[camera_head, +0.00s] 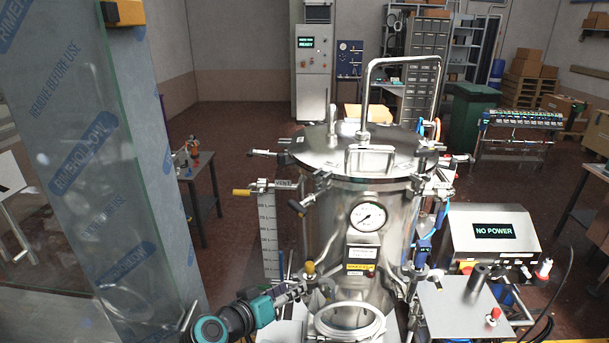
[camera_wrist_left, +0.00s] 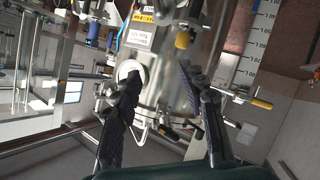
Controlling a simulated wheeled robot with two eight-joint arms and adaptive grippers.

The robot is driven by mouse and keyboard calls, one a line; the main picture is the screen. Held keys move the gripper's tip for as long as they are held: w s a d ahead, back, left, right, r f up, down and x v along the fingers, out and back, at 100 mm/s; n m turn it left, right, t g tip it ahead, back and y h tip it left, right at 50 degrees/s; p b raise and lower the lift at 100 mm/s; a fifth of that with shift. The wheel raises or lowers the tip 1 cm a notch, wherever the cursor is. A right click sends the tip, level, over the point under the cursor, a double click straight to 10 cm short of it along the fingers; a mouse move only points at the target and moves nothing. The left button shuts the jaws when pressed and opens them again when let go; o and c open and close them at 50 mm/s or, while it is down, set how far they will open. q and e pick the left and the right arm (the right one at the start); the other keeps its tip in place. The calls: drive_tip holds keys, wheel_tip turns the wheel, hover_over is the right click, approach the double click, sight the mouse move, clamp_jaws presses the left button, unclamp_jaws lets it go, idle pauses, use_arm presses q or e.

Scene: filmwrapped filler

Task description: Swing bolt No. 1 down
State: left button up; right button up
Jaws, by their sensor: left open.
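A steel pressure vessel (camera_head: 338,225) stands at centre under a round flat lid (camera_head: 330,152). Swing bolts with dark-tipped handles sit around the lid rim: one at the left (camera_head: 264,152), one at the front left (camera_head: 298,207), and others on the right. I cannot read which is No. 1. My left gripper (camera_head: 302,288) is low in front of the vessel, beside a yellow-brown knob (camera_head: 309,268), below the lid and bolts. In the left wrist view its two dark fingers (camera_wrist_left: 155,80) are spread apart, with nothing between them. My right gripper is not in view.
A tall film-wrapped glass panel (camera_head: 85,150) fills the left. A level scale (camera_head: 267,230) with a yellow-handled valve (camera_head: 242,192) stands left of the vessel. A pressure gauge (camera_head: 368,217) is on its front. A box reading NO POWER (camera_head: 492,240) and a small steel table (camera_head: 455,305) are at right.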

sight(304, 202)
use_arm(q)
drive_tip(key=w+a+r+n+t+p, duration=0.3)
drive_tip(key=w+r+t+p, duration=0.2)
drive_tip(key=w+r+p, duration=0.55)
drive_tip(key=shift+h, duration=0.3)
drive_tip(key=x, duration=0.3)
drive_tip(key=d+r+x, duration=0.1)
drive_tip(key=x, duration=0.6)
drive_tip(key=shift+s+d+r, duration=0.15)
drive_tip(key=shift+s+d, duration=0.05)
